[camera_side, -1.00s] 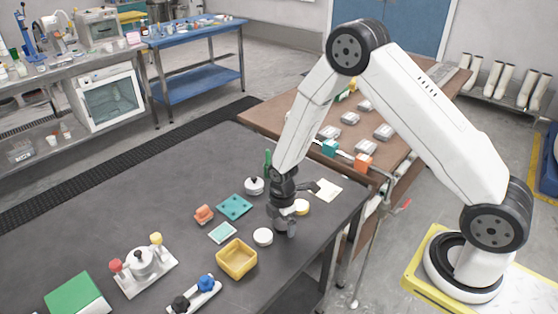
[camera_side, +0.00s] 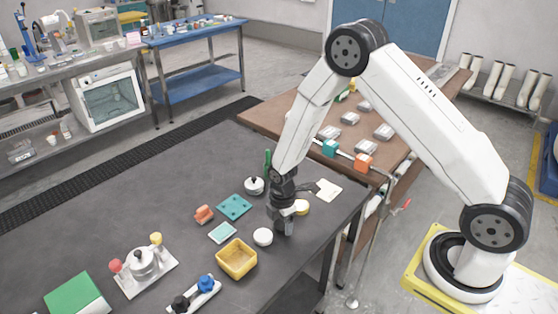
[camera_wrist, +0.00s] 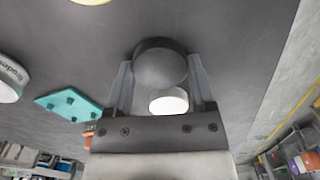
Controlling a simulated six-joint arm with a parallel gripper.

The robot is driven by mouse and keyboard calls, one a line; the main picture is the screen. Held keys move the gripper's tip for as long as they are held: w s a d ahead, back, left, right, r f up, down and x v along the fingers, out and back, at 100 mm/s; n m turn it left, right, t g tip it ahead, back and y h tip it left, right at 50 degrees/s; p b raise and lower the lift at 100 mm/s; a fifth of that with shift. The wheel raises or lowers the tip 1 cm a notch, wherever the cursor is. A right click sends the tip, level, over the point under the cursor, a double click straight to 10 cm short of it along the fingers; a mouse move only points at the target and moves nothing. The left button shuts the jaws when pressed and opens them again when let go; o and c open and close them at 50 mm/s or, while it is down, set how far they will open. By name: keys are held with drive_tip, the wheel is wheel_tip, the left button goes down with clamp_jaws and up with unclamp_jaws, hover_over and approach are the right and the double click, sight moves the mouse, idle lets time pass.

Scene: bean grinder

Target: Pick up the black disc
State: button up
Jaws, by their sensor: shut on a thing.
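The black disc (camera_wrist: 160,62) shows in the wrist view as a dark round shape between the two fingers of my gripper (camera_wrist: 162,85). The fingers sit against its left and right sides, so my gripper is shut on it. A small pale round face (camera_wrist: 168,100) shows just below the disc; I cannot tell what it belongs to. In the side view my gripper (camera_side: 283,226) points down at the dark table near its right edge. The disc cannot be made out there, and I cannot tell whether it touches the table.
A white round piece (camera_side: 263,237) and a yellow tray (camera_side: 252,262) stand close by on the left. A cream disc (camera_side: 302,208) is just right of my gripper. A teal plate (camera_side: 235,207) and a silver-lidded part (camera_side: 254,186) lie farther back.

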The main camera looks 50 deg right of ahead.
drive_tip(key=shift+r, duration=0.15)
drive_tip(key=shift+r, duration=0.85)
drive_tip(key=s+r, duration=1.1)
drive_tip(key=s, duration=0.3)
